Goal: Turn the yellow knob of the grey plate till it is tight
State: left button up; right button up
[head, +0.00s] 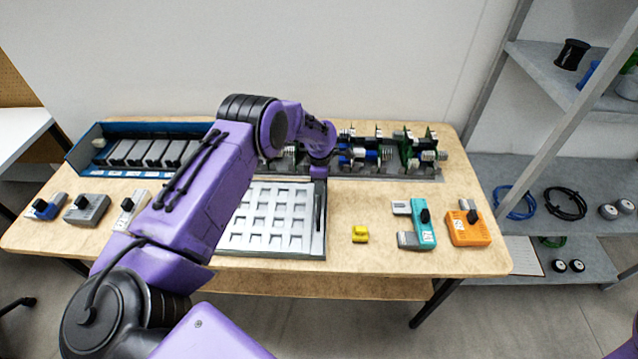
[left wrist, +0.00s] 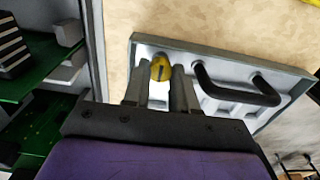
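The grey plate (head: 326,247) with a grid of square recesses lies on the table, below the middle of the head view. My left gripper (head: 318,176) is over its far right corner. In the left wrist view the yellow knob (left wrist: 160,68) with a dark slot sits at a corner of the plate (left wrist: 222,104), beside the dark handle (left wrist: 238,93). The left gripper's fingers (left wrist: 160,78) stand on both sides of the knob and appear shut on it. In the head view the arm and gripper hide the knob. My right gripper is out of view.
Behind the plate is an open analyser with green boards (head: 408,150).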

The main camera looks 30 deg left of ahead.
pick_arm(q)
jog(key=shift+f, duration=0.1)
grip_shut()
